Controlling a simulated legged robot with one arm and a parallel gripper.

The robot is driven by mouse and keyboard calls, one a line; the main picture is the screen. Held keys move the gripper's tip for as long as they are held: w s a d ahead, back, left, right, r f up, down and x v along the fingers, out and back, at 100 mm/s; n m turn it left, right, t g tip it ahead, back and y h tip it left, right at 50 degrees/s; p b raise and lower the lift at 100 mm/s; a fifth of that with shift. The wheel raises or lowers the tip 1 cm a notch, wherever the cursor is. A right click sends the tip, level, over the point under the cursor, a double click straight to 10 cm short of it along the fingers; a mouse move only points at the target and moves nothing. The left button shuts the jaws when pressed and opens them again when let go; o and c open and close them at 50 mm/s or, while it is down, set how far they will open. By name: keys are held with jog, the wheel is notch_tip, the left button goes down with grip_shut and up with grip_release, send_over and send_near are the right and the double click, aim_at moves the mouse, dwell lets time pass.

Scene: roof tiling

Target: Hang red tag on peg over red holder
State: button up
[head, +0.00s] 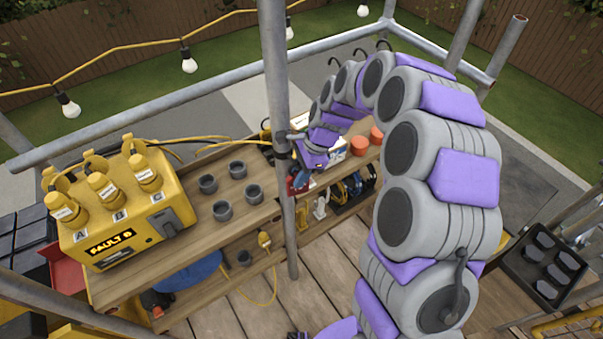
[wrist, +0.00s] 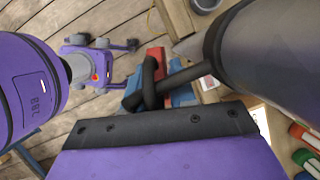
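My gripper (head: 308,163) is at the right part of the wooden bench, beside the upright pole that partly hides it. A small red piece (head: 297,187) shows just below it at the pole, with blue beside it. In the wrist view a red piece (wrist: 154,58) and blue pieces (wrist: 182,96) lie beyond the black-edged purple jaw (wrist: 160,128). A dark looped bar (wrist: 150,85) crosses in front of them. I cannot tell which red part is the tag and which is the holder. The grip itself is hidden.
Orange cups (head: 359,146) stand right of my gripper. The upright pole (head: 276,80) is close to my arm. Markers (wrist: 306,136) lie at the wrist view's right edge.

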jog(key=o, duration=0.4)
jog(key=shift+a, duration=0.2)
jog(key=shift+s, duration=0.15)
jog(key=shift+a, duration=0.1)
jog(key=shift+r, duration=0.35)
jog(key=p+v, duration=0.3)
jog(key=v, duration=1.3)
jog(key=shift+r, duration=0.3)
